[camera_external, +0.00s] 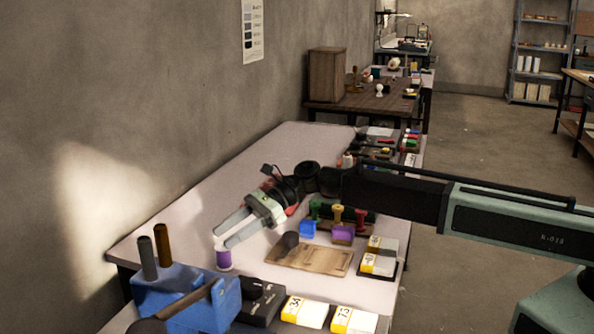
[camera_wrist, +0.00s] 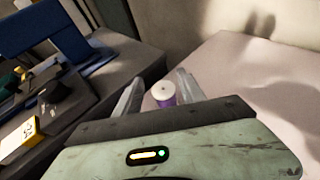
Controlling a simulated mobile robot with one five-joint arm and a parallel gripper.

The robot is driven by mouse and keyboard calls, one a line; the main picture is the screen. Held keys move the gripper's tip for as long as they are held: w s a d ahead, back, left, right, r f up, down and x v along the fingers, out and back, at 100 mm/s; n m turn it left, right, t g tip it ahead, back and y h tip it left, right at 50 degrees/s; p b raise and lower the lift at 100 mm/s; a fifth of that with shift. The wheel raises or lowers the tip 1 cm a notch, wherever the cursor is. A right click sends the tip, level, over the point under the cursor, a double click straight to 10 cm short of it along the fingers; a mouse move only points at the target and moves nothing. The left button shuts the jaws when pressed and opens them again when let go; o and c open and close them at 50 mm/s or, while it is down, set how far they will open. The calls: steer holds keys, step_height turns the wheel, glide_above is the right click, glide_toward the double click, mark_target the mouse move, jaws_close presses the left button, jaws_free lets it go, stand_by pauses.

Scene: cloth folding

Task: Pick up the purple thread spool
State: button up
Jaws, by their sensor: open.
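The purple thread spool (camera_external: 223,256) stands upright on the pale table, near its left front part, beside the blue toolbox. It has a white top and a purple middle. In the wrist view the spool (camera_wrist: 163,92) shows between the two fingers, nearer the right one, with its lower part hidden behind my gripper body. My gripper (camera_external: 226,232) is open, its two pale fingers pointing down and left, with the tips at or just above the spool. Whether the fingers touch the spool cannot be told.
A blue toolbox (camera_external: 190,296) with upright rods stands close to the spool's left front. A black device (camera_external: 262,300) and white-yellow boxes (camera_external: 306,312) lie in front. The table behind the spool is clear.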

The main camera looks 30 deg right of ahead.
mark_target(233, 265)
step_height(233, 265, down, 4)
steer(key=b, duration=0.3)
steer(key=shift+f, duration=0.2)
steer(key=b+x, duration=0.2)
steer(key=x, duration=0.3)
steer(key=shift+f, duration=0.25)
steer(key=shift+r, duration=0.1)
jaws_close()
